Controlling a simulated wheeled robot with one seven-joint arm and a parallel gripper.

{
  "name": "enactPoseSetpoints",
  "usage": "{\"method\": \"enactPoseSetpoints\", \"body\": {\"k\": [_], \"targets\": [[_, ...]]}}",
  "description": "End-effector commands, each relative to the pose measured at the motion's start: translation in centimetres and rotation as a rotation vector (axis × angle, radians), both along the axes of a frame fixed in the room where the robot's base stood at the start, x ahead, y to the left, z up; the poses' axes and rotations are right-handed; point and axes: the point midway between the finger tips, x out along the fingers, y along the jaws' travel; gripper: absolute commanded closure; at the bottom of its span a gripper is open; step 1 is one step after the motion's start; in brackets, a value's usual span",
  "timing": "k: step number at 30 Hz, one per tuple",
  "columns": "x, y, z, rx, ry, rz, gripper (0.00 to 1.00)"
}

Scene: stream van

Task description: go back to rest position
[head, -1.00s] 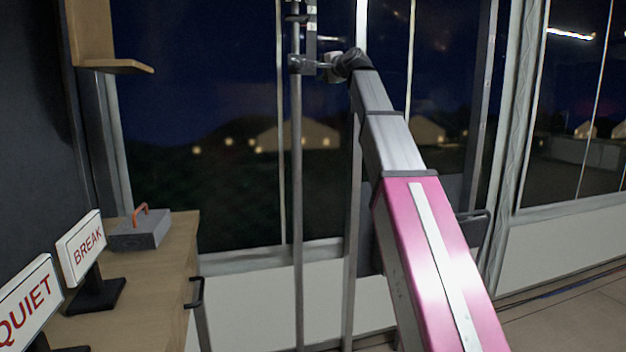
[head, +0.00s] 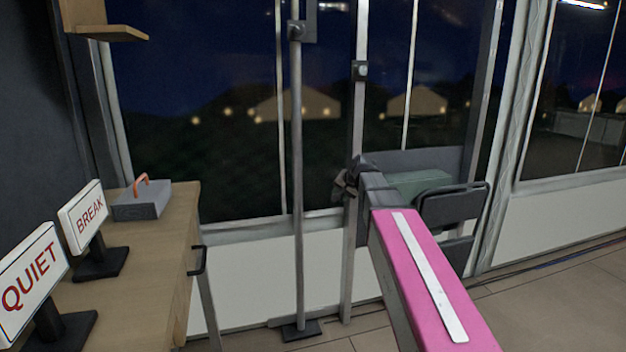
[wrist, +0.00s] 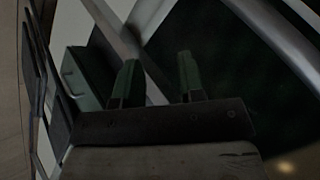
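My gripper (head: 343,186) is at the end of my pink-and-grey arm, low in front of the window, and looks small and dark in the head view. In the wrist view, my gripper (wrist: 159,82) has its two fingers standing apart, with only dim background between them. It is open and I see nothing held.
A wooden counter (head: 150,265) at left bears a QUIET sign (head: 30,283), a BREAK sign (head: 83,218) and a grey box with an orange handle (head: 142,200). A thin pole (head: 298,180) stands left of my arm. Dark folding chairs (head: 452,207) are behind it.

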Motion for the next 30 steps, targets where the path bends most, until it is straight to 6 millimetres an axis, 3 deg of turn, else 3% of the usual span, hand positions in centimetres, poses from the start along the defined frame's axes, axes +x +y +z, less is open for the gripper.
{"method": "enactPoseSetpoints", "body": {"k": [1, 6, 18, 24, 30], "targets": [[-1.6, -0.5, -2.6, -0.033, 0.031, 0.014, 0.63], [-5.8, -2.2, -9.8, -0.142, 0.130, 0.071, 0.63], [-18.0, -6.1, -23.5, -0.365, 0.377, 0.240, 0.63], [-23.7, -7.7, -27.9, -0.443, 0.485, 0.323, 0.63], [-26.3, -8.5, -29.7, -0.480, 0.536, 0.366, 0.63]]}}
